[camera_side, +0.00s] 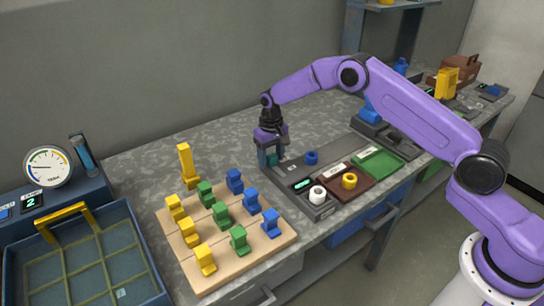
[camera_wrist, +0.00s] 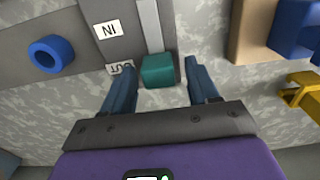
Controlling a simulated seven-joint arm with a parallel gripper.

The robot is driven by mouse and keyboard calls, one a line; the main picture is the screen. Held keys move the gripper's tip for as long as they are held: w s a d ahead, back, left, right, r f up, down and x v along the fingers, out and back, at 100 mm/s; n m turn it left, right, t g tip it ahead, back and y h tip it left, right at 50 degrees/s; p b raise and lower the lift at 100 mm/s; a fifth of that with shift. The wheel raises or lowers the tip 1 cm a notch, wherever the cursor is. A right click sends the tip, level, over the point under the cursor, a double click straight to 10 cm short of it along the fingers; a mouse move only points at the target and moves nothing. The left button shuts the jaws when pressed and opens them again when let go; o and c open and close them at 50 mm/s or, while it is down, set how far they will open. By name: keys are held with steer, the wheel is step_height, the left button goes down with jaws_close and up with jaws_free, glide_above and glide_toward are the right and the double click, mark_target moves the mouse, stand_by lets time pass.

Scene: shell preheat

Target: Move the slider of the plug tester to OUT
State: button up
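The plug tester (camera_side: 318,190) is a dark grey panel on the bench, with a lit green display. In the wrist view its slider, a teal block (camera_wrist: 158,71), sits at the end of a pale track (camera_wrist: 149,25), beside the OUT label (camera_wrist: 120,67). The IN label (camera_wrist: 108,30) is farther up along the track. My gripper (camera_wrist: 160,72) is open, with one finger on each side of the teal block and a visible gap on both sides. The left finger partly covers the OUT label. In the side view my gripper (camera_side: 271,158) is low at the tester's far end.
A blue ring (camera_side: 311,157), a white ring (camera_side: 317,195) and a yellow ring (camera_side: 349,181) stand nearby. A wooden board (camera_side: 225,274) with several coloured plugs is to the left. A green tray (camera_side: 378,163) lies to the right.

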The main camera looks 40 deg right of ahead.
mark_target(271, 155)
steer(key=shift+r, duration=0.1)
step_height(271, 155, up, 17)
stand_by(0.7)
steer(key=shift+s+r, duration=0.1)
steer(key=shift+r, duration=0.05)
steer(key=s+a+r+n, duration=0.3)
steer(key=s, duration=0.8)
steer(key=s+a+r+n, duration=0.3)
steer(key=s, duration=0.8)
steer(key=s+d+f+n, duration=0.2)
steer(key=s+d, duration=0.3)
steer(key=s, duration=0.7)
steer(key=s+d+f+n, duration=0.1)
steer(key=s+d+n, duration=0.3)
steer(key=s, duration=0.8)
steer(key=shift+d+f+n, duration=0.3)
steer(key=shift+d+f, duration=0.05)
steer(key=shift+d, duration=0.05)
